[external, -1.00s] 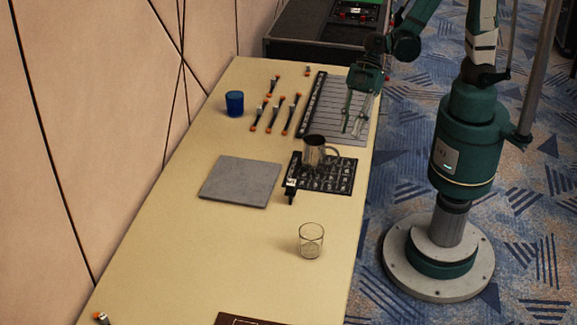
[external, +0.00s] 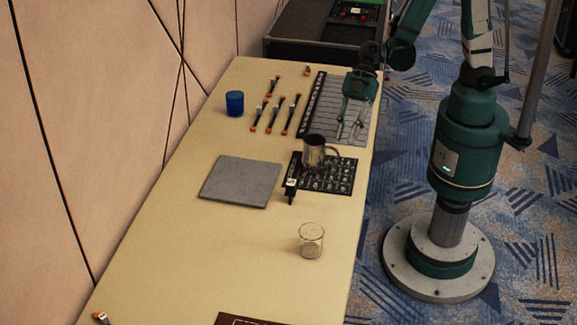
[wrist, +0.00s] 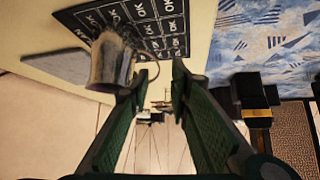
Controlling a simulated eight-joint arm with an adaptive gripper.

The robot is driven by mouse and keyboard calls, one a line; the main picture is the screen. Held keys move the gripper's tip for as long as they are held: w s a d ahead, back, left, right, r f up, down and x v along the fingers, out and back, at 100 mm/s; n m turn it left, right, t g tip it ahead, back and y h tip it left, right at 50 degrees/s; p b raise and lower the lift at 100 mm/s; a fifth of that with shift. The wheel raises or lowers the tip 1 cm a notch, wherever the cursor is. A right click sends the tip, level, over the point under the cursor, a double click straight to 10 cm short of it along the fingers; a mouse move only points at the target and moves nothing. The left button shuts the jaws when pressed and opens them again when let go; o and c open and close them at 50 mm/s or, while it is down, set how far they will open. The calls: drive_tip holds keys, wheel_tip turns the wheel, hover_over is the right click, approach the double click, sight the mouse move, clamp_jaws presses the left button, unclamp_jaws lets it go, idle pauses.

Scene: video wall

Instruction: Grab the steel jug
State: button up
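The steel jug (external: 314,150) stands upright on a black printed mat (external: 335,186) at the right side of the table, its handle toward the right. My gripper (external: 350,134) is open and empty, behind the jug and a little to its right, above the pale lined board. In the wrist view the jug (wrist: 109,62) is at the upper left, past the tip of the left finger. The two fingers of my gripper (wrist: 158,78) are spread apart, with the jug's handle side near the gap.
A grey slab (external: 240,181) lies left of the mat, and a small black clip (external: 291,187) is at the mat's left edge. A clear glass (external: 311,240) stands in front. A blue cup (external: 235,103) and several orange-tipped pieces (external: 271,114) are farther back.

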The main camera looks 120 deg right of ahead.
sight(320, 155)
drive_tip(key=shift+x, duration=0.85)
drive_tip(key=shift+b+x, duration=1.15)
drive_tip(key=shift+x, duration=1.45)
drive_tip(key=shift+w, duration=0.1)
drive_tip(key=shift+r, duration=0.1)
clamp_jaws()
